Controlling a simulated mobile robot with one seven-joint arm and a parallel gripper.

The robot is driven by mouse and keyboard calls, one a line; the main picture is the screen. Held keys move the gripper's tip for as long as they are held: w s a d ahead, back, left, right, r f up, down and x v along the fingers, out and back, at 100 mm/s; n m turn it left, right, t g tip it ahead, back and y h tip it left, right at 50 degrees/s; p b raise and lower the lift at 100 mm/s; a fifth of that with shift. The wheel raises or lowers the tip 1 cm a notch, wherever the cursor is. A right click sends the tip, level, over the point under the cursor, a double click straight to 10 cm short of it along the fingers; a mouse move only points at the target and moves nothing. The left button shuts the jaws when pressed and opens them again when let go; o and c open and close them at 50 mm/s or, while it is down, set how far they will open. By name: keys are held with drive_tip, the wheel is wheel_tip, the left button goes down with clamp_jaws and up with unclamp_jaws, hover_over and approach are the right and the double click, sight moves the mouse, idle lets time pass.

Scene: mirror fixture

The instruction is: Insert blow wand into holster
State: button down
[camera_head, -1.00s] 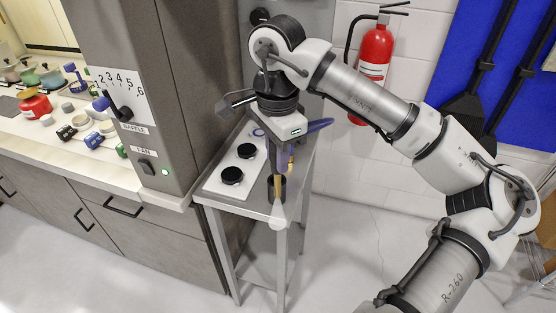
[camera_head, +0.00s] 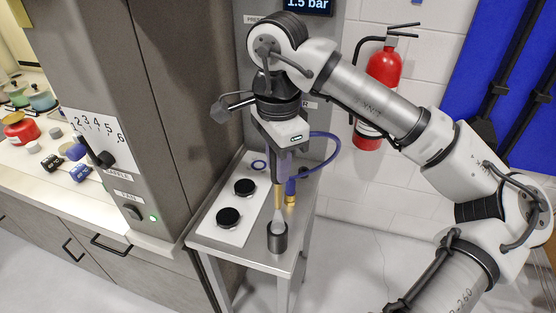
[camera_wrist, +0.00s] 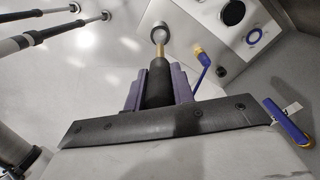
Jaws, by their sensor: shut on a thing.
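The blow wand (camera_head: 278,198) has a dark handle, a brass tube and a pale cone tip. My gripper (camera_head: 282,170) is shut on its handle and holds it nearly upright, tip down. The holster (camera_head: 277,240) is a dark open cup at the front of the metal stand. The cone tip overlaps the holster's mouth in the head view; how deep it sits is unclear. In the wrist view, my purple fingers flank the black handle of the wand (camera_wrist: 158,82), and the tip lines up with the round holster mouth (camera_wrist: 160,27).
A blue hose (camera_head: 325,150) loops right of my gripper. A brass-ended blue fitting (camera_head: 290,190) stands beside the wand. A white plate (camera_head: 232,212) with black discs lies left of the holster. The grey cabinet (camera_head: 165,60) rises at left, and a red extinguisher (camera_head: 382,90) hangs behind.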

drive_tip(key=shift+f+b, duration=0.15)
drive_tip(key=shift+b, duration=0.15)
drive_tip(key=b, duration=0.5)
hover_over(277, 207)
drive_tip(key=f, duration=0.5)
drive_tip(key=shift+w+f, duration=0.3)
drive_tip(key=shift+w, duration=0.1)
drive_tip(key=shift+b, duration=0.8)
idle(0.7)
drive_tip(key=shift+f, duration=0.15)
drive_tip(key=shift+f+b, duration=0.35)
drive_tip(key=shift+b, duration=0.1)
drive_tip(key=shift+f+b, duration=3.45)
drive_tip(key=shift+f, duration=0.4)
drive_tip(key=c, duration=1.1)
unclamp_jaws()
drive_tip(key=shift+r, duration=0.1)
